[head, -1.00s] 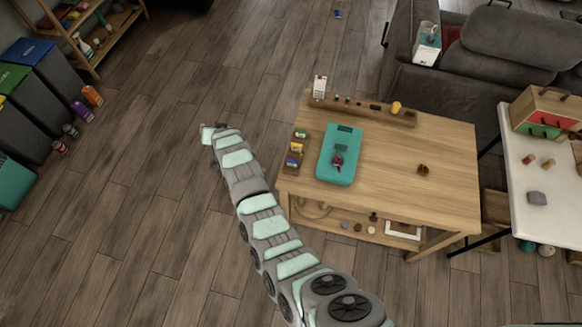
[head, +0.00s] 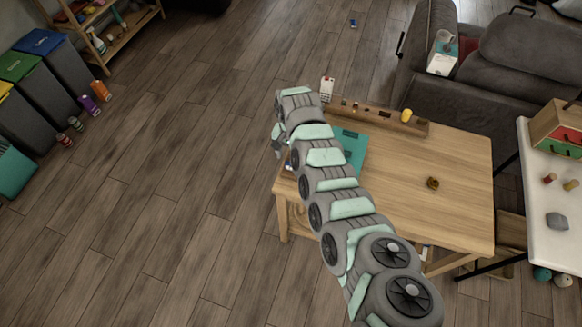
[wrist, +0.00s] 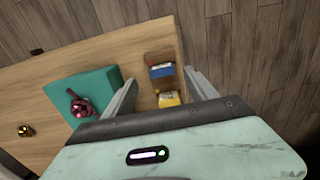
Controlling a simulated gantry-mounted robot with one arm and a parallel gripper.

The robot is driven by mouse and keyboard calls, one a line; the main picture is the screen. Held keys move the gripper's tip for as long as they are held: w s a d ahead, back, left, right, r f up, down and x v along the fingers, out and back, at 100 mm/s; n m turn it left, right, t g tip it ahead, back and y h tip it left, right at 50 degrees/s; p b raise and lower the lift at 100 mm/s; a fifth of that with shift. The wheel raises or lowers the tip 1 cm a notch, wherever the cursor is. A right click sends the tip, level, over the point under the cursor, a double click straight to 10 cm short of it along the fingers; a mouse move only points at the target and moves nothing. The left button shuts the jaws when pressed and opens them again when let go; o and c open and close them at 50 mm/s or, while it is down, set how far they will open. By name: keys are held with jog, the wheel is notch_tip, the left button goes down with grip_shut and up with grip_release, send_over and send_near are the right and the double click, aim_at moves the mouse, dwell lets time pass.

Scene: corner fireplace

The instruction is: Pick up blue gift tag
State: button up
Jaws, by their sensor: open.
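A small blue piece (wrist: 162,71), seemingly the blue gift tag, lies in a narrow wooden tray (wrist: 158,57) at the table's edge in the wrist view. A yellow piece (wrist: 168,98) lies in the same tray, nearer my gripper's body. My gripper (wrist: 160,80) is open, its two fingers on either side of the tray in the picture. Nothing is held between them. How high the fingers are above the tray is hard to tell. In the head view my arm hides most of the tray.
A teal board (wrist: 80,92) with a dark red object (wrist: 80,104) on it lies beside the tray on the wooden table (head: 420,165). A long wooden rack (head: 385,118) with small items stands along the back edge. Open floor (head: 170,190) lies to the left.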

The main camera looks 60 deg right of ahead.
aim_at(291, 168)
jog(key=shift+f+b, duration=0.3)
jog(key=shift+f, duration=1.05)
jog(key=f+b, duration=0.1)
jog(key=f, duration=0.1)
jog(key=f+b, duration=0.2)
jog(key=shift+w+d+f, duration=0.15)
jog(key=shift+d+f, duration=0.05)
jog(key=shift+f, duration=0.1)
jog(key=shift+f+b, duration=0.25)
jog(key=shift+b, duration=0.05)
jog(key=shift+r, duration=0.1)
jog(key=shift+c, duration=0.4)
jog(key=c, duration=1.2)
